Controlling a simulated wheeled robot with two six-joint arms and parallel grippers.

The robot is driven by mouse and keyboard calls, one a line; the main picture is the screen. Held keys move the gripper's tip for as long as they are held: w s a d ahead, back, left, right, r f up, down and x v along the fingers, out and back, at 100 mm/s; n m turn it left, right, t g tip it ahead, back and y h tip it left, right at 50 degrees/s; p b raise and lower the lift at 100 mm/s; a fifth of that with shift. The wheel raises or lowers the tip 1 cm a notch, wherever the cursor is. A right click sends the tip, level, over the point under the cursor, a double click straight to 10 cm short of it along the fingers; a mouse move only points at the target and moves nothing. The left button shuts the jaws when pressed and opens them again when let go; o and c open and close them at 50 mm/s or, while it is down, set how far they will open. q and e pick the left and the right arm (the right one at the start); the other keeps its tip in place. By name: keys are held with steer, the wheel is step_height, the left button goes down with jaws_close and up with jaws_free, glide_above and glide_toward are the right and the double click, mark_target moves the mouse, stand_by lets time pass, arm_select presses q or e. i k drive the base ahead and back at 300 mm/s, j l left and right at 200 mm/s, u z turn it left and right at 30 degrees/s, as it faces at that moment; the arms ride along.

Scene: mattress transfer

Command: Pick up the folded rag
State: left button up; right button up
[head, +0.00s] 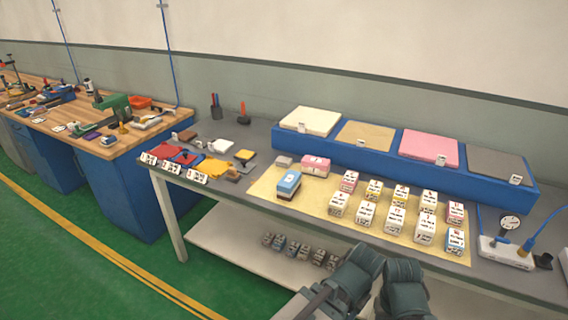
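A yellow folded cloth (214,169) lies flat on the grey table toward its left end, behind a small white label card. A red cloth (187,157) with some blue beside it lies to its left. I cannot tell for certain which of these is the folded rag. My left gripper (366,262) and my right gripper (403,270) appear as dark grey shapes close together at the bottom edge, in front of the table and well to the right of the cloths. Their fingers cannot be made out, and nothing visible is held in them.
Several small labelled boxes (366,213) stand on a tan mat (262,187). A blue riser (368,159) at the back bears several pads. A gauge device (505,250) is at right. A lower shelf (222,238) holds small items. A wooden workbench (128,138) stands left.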

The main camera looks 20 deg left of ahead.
mark_target(282, 161)
steer(key=i+j+z, duration=0.15)
steer(key=j+z, duration=0.2)
steer(key=j, duration=0.65)
steer(key=j+z, duration=0.3)
steer(key=j, duration=0.65)
steer(key=j+z, duration=0.35)
steer(key=j, duration=0.65)
steer(key=k, duration=0.05)
